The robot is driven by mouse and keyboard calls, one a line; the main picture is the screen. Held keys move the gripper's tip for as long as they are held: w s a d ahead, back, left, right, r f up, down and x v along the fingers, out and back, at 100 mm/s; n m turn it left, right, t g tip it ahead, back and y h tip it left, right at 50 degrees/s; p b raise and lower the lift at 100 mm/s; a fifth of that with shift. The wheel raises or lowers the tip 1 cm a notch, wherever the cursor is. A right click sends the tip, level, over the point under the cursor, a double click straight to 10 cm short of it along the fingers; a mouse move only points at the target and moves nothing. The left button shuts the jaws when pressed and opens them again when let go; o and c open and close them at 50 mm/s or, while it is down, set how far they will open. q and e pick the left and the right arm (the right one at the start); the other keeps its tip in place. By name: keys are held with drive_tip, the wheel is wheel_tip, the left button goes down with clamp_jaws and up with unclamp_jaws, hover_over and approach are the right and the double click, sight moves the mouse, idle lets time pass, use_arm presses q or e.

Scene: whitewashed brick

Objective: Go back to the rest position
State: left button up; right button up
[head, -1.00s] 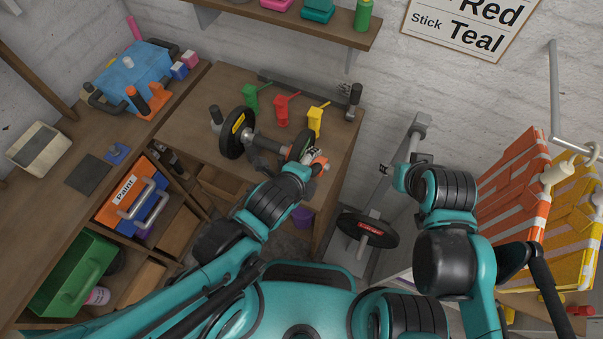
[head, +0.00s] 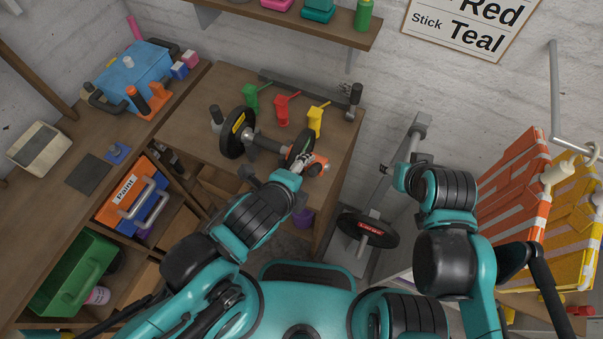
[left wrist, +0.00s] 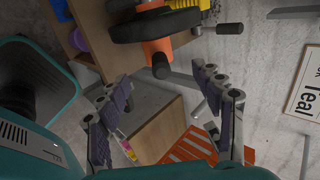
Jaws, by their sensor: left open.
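My left gripper (head: 284,166) is by the front edge of the wooden bench, beside the near end of a dumbbell (head: 238,133) with black plates and an orange collar. In the left wrist view its two fingers (left wrist: 163,108) are spread apart with nothing between them. The dumbbell's plate and orange collar (left wrist: 157,52) show beyond the fingertips, apart from them. My right arm is raised at the right; only a small dark part of its right gripper (head: 385,170) shows, so its jaws cannot be made out.
Green (head: 251,96), red (head: 283,110) and yellow (head: 315,121) watering-can-like items stand on the bench. A barbell stand with a black plate (head: 367,230) is between my arms. Orange (head: 512,190) and yellow folded chairs lean at the right. A blue box (head: 133,73) sits on the left counter.

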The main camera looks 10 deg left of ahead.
idle(0.3)
use_arm(q)
drive_tip(key=w+a+n+g+y, duration=0.2)
drive_tip(key=w+a+n+y, duration=0.15)
drive_tip(key=a+n, duration=1.45)
drive_tip(key=d+f+n+b, duration=0.3)
drive_tip(key=d+f+b, duration=0.1)
drive_tip(key=b, duration=0.1)
drive_tip(key=shift+d+n+t+h+b, duration=0.2)
drive_tip(key=shift+n+t+h+b, duration=0.1)
drive_tip(key=shift+h+b, duration=0.05)
